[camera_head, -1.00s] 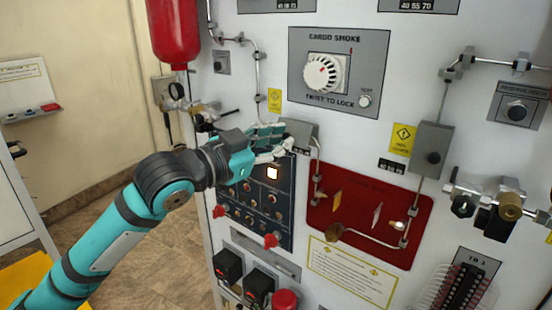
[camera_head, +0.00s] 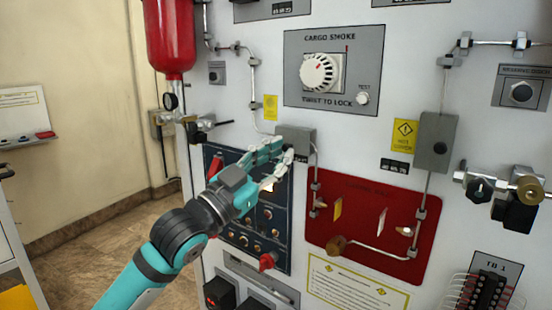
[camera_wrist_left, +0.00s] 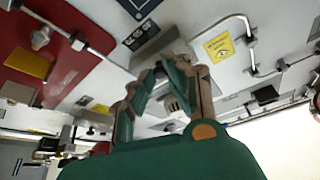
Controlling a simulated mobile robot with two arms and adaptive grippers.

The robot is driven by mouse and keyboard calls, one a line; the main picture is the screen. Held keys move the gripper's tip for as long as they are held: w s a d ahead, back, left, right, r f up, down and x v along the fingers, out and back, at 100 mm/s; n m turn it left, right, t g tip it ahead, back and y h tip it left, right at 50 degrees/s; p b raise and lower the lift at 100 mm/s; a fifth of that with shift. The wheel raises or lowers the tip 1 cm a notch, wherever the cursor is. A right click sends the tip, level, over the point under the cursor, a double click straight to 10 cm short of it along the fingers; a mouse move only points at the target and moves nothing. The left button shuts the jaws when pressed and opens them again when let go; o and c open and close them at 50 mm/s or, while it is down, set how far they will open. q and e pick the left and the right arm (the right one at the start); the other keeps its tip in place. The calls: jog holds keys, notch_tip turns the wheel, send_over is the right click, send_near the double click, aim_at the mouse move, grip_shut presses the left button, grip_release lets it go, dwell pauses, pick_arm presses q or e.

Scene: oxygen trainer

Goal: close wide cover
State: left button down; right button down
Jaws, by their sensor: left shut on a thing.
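My left gripper (camera_head: 279,165) reaches in front of the upper part of the dark switch panel (camera_head: 243,242), just below a grey box-like cover (camera_head: 296,139) on the white wall. In the left wrist view its two fingers (camera_wrist_left: 167,70) come close together at the lower edge of the grey cover (camera_wrist_left: 155,44), which seems to be the wide cover. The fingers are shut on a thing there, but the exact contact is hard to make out. The fingers and wrist hide part of the panel. My right gripper is not in view.
A red plate (camera_head: 352,254) with pipes and small levers lies to the right of the panel. The Cargo Smoke dial (camera_head: 320,73) is above. A red bottle (camera_head: 168,38) hangs at the upper left. Open floor shows at the left.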

pick_arm(q)
jog(key=shift+r, duration=0.2)
jog(key=c, duration=1.6)
grip_release()
jog(key=o, duration=0.3)
jog(key=shift+w+d+f, duration=0.1)
jog(key=shift+o, duration=0.2)
jog(key=v, duration=1.2)
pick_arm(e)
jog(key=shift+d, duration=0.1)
pick_arm(q)
jog(key=shift+f, duration=0.1)
